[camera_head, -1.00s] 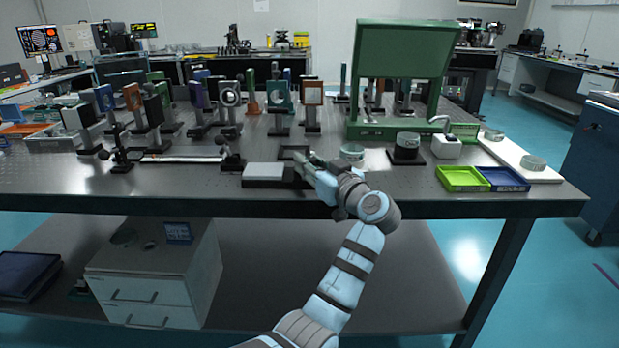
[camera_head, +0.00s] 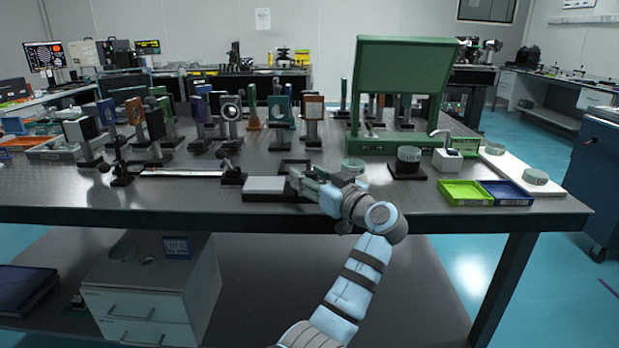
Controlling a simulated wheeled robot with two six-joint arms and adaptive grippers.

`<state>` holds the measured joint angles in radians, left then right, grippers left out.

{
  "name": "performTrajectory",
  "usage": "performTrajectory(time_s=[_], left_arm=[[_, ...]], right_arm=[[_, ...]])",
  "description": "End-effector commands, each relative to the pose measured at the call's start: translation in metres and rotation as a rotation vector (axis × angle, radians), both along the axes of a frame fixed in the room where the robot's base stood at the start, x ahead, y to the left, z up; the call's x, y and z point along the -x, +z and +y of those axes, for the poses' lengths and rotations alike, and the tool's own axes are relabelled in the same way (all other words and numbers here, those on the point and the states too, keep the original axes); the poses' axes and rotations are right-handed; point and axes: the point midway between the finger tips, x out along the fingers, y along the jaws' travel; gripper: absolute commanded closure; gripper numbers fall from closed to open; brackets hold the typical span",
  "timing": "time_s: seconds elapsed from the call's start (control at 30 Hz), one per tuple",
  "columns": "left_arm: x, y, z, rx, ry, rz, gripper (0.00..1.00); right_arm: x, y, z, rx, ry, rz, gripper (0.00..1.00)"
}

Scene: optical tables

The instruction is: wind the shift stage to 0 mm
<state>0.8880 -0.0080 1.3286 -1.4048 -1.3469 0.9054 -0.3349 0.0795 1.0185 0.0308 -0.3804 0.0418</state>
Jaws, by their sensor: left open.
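A low stage with a pale grey top plate (camera_head: 264,184) on a dark base sits near the front edge of the table; I take it to be the shift stage. Its scale and reading are too small to make out. My left gripper (camera_head: 294,180) is at the stage's right end, fingers pointing left, and is open. The fingers and wrist hide that end, so I cannot see a knob or tell whether the fingers touch it. My right gripper is not in view.
A thin rail (camera_head: 180,173) lies left of the stage, with several mounted optics behind. A dark square frame (camera_head: 294,165) lies behind the gripper. To the right are a black-based round part (camera_head: 407,168), a green tray (camera_head: 465,192) and a blue tray (camera_head: 505,192).

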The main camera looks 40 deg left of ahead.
Motion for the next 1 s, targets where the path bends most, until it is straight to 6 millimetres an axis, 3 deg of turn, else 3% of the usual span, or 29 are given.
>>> performTrajectory(time_s=[0.17, 0.6, 1.0], left_arm=[[0.001, 0.0, -0.007, 0.001, -0.002, -0.001, 0.55], [0.031, -0.001, -0.106, 0.002, -0.001, 0.002, 0.55], [0.034, -0.001, -0.115, -0.001, -0.001, 0.003, 0.55]], right_arm=[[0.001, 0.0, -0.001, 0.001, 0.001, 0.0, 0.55], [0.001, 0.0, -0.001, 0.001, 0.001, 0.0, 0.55], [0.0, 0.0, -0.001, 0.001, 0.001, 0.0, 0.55]])
